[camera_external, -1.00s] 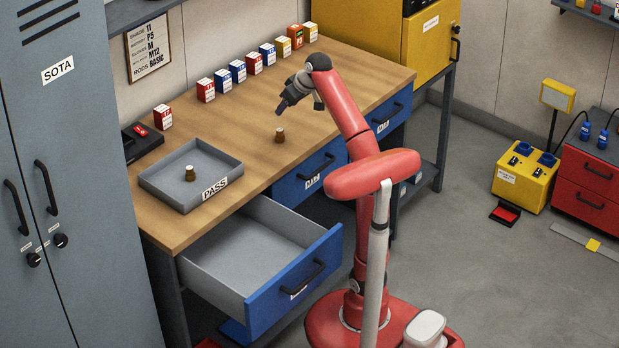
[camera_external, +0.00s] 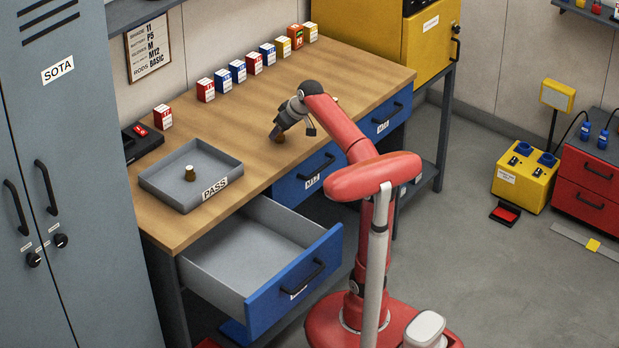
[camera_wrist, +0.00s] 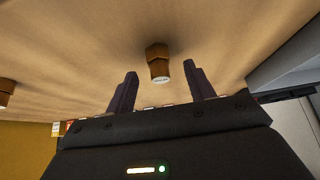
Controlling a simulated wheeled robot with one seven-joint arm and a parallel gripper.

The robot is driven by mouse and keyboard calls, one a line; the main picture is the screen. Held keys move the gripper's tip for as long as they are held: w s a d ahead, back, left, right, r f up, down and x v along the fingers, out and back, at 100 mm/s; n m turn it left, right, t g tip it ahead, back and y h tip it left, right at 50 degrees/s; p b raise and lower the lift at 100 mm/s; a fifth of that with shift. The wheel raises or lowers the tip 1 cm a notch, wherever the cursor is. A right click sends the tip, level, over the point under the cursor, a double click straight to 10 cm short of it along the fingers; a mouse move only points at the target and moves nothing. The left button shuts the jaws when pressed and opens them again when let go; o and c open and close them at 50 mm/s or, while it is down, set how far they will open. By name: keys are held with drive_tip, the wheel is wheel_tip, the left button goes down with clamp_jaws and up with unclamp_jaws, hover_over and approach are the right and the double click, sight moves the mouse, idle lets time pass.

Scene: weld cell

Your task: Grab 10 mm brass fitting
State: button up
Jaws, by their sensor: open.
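A small brass fitting (camera_external: 279,139) stands on the wooden bench, right at the tips of my gripper (camera_external: 275,132), which partly covers it. In the wrist view, the brass fitting (camera_wrist: 158,62) lies just beyond the gap between the two dark fingers of my gripper (camera_wrist: 161,76). The fingers are apart and nothing is held. A second fitting (camera_external: 190,174) stands in the grey PASS tray (camera_external: 160,197). Another brown fitting (camera_wrist: 5,92) is cut off at the wrist view's left edge. I cannot read any size on the fittings.
Several small labelled boxes (camera_external: 237,71) line the back of the bench (camera_external: 330,58). A dark case (camera_external: 142,141) sits at the back left. An empty drawer (camera_external: 250,252) stands open below the tray. Bench top around the nearby fitting is clear.

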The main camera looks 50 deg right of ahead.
drive_tip(key=shift+x, duration=0.9)
drive_tip(key=shift+c, duration=0.4)
drive_tip(key=c, duration=1)
drive_tip(key=shift+r, duration=0.1)
